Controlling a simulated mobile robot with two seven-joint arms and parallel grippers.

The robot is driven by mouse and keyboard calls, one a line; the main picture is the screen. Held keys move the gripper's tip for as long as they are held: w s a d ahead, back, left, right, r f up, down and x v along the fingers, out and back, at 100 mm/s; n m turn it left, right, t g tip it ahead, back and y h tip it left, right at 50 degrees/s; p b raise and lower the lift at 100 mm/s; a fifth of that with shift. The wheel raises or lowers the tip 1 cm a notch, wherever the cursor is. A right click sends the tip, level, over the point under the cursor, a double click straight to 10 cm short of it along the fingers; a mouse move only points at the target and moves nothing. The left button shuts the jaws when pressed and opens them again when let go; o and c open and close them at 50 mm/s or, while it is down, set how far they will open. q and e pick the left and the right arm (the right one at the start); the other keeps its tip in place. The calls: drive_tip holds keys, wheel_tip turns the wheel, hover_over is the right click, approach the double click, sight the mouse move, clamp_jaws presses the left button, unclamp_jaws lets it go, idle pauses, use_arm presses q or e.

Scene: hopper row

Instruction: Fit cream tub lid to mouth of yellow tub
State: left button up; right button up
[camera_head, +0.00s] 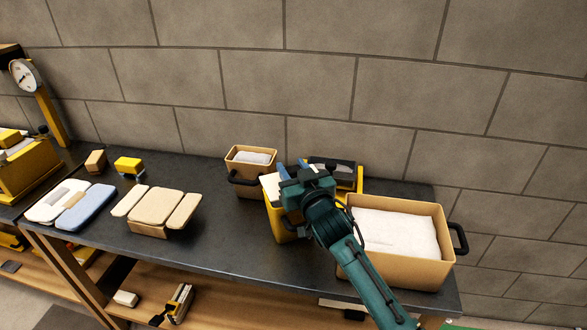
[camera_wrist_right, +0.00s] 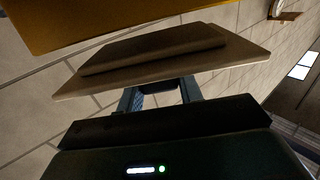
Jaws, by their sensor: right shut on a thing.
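My right gripper (camera_head: 284,174) is over the yellow tub (camera_head: 282,226) in the head view. It is shut on the cream tub lid (camera_head: 269,187), which mostly hides behind the gripper there. In the right wrist view the lid (camera_wrist_right: 160,76) is a flat, tilted plate with a raised slab on one face, and the gripper (camera_wrist_right: 163,90) meets its near edge. A yellow surface, seemingly the tub (camera_wrist_right: 110,18), fills the top left of that view, with a gap to the lid. The tub's mouth is mostly hidden by my arm. My left gripper is out of view.
A large tan bin (camera_head: 390,268) with white contents stands right of the tub. A smaller tan bin (camera_head: 248,182) stands behind left. A tan box with flaps (camera_head: 156,206), white and blue slabs (camera_head: 87,208) and small blocks lie left. The front middle tabletop is bare.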

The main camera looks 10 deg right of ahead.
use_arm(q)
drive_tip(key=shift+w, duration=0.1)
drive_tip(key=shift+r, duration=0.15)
use_arm(e)
drive_tip(key=shift+f, duration=0.15)
drive_tip(key=shift+f+b, duration=0.9)
drive_tip(key=shift+f, duration=0.25)
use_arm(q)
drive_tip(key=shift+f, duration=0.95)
use_arm(e)
drive_tip(key=o, duration=1.1)
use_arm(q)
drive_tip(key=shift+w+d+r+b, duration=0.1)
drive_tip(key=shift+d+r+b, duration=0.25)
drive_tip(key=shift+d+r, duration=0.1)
use_arm(e)
drive_tip(key=v, duration=1.3)
drive_tip(key=shift+s+d, duration=0.1)
